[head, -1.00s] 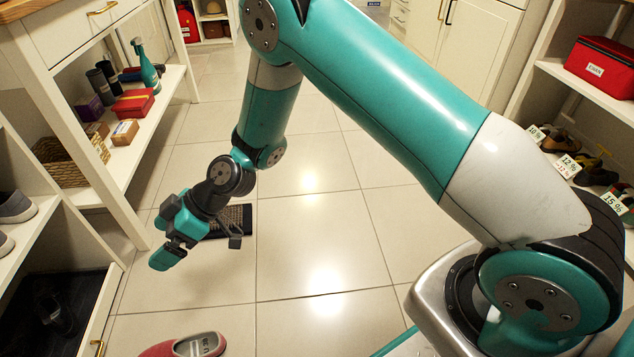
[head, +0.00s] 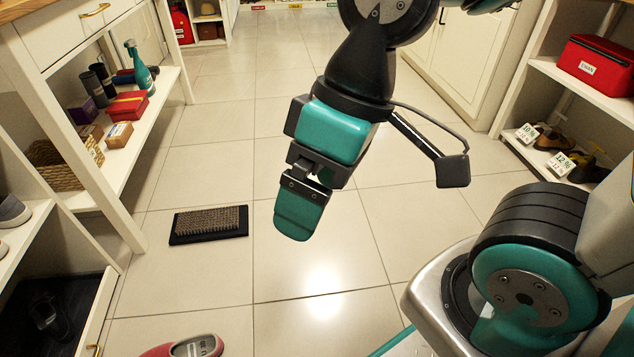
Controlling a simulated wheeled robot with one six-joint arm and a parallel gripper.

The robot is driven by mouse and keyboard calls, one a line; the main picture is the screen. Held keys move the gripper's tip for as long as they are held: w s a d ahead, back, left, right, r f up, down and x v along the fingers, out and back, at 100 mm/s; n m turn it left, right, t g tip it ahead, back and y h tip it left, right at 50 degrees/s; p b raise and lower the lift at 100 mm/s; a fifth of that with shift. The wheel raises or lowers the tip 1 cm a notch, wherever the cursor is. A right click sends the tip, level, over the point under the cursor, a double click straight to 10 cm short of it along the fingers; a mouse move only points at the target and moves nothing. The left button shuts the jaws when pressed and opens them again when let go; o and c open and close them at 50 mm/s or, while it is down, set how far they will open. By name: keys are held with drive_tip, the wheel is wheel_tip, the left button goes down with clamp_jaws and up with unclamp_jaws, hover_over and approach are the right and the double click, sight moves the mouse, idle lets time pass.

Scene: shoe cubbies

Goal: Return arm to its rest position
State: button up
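My gripper (head: 301,205) hangs in the middle of the head view above the tiled floor, pointing downward, with nothing seen held in it. Its teal fingers appear one in front of the other from this angle, so the gap between them cannot be made out. My arm comes down from the top of the view, and its base joint is at the lower right.
A dark brush mat (head: 208,224) lies on the floor left of my gripper. A red and grey shoe (head: 185,347) is at the bottom edge. Shelves (head: 150,120) stand left, with a spray bottle and boxes. A red box (head: 597,66) sits on the right shelf. Middle floor is clear.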

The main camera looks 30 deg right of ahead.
wheel_tip(320, 180, up, 40)
drive_tip(key=p, duration=3.9)
drive_tip(key=shift+f+p, duration=0.15)
drive_tip(key=shift+p, duration=0.15)
